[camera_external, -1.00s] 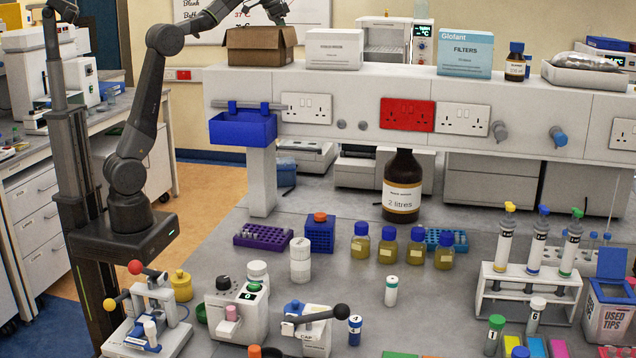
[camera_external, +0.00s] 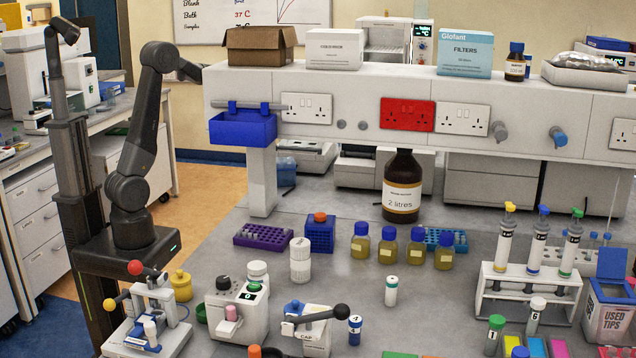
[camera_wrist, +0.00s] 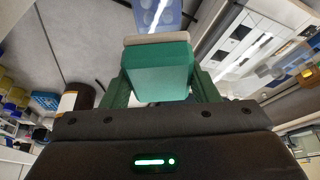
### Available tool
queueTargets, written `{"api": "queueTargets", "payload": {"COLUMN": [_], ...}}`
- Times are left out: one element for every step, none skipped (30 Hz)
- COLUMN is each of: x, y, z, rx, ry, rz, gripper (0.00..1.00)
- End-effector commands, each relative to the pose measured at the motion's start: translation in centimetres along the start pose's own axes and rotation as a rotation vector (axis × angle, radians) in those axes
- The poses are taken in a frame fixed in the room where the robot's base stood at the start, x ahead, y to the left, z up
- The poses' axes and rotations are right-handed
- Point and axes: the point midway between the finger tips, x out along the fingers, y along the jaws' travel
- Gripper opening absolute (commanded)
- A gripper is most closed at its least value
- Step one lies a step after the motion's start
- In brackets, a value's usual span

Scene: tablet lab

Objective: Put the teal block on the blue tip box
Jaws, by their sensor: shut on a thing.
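The teal block (camera_wrist: 158,70) is between the two fingers of my gripper (camera_wrist: 161,88) in the wrist view. My gripper is shut on it, and a pale beige strip lies along its far edge. In the external view, my forearm runs behind the cardboard box and shelf, so my gripper and the block are hidden there. A pale blue item with round marks (camera_wrist: 157,14) shows beyond the block in the wrist view; I cannot tell what it is. A blue box (camera_external: 320,236) with an orange-topped item stands on the bench; I cannot tell whether it is the tip box.
The raised shelf (camera_external: 350,85) carries a cardboard box (camera_external: 256,46), white and blue cartons and a brown bottle. A large brown bottle (camera_external: 402,185) stands beneath. A purple rack (camera_external: 263,236), several blue-capped bottles and a tube rack (camera_external: 530,275) occupy the bench. Some bench between them is clear.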

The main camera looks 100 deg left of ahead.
Motion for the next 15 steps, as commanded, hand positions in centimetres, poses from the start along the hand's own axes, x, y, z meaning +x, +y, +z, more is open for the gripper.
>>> {"api": "queueTargets", "payload": {"x": [0.7, 1.1, 1.8, 2.4, 2.9, 3.6, 4.1, 4.5, 5.1, 5.4, 5.7, 5.9, 6.2, 6.4, 6.9], "y": [0.0, 0.0, 0.0, 0.0, 0.0, 0.0, 0.0, 0.0, 0.0, 0.0, 0.0, 0.0, 0.0, 0.0, 0.0], "z": [0.5, 0.7, 1.0, 1.2, 1.5, 1.8, 2.0, 2.1, 2.4, 2.5, 2.6, 2.7, 2.8, 2.9, 3.1], "rx": [-0.002, -0.002, -0.003, -0.003, -0.002, -0.002, -0.002, -0.002, -0.002, -0.001, -0.001, -0.001, -0.001, -0.001, -0.002], "ry": [-0.003, -0.003, -0.004, -0.005, -0.005, -0.005, -0.005, -0.004, -0.005, -0.004, -0.003, -0.003, -0.003, -0.003, -0.003], "rz": [0.002, 0.002, 0.003, 0.003, 0.003, 0.003, 0.003, 0.002, 0.002, 0.001, 0.001, 0.001, 0.002, 0.001, 0.002], "gripper": [0.31, 0.31, 0.31, 0.31, 0.31, 0.31, 0.31, 0.31, 0.31, 0.31, 0.31, 0.31, 0.31, 0.31, 0.31]}}
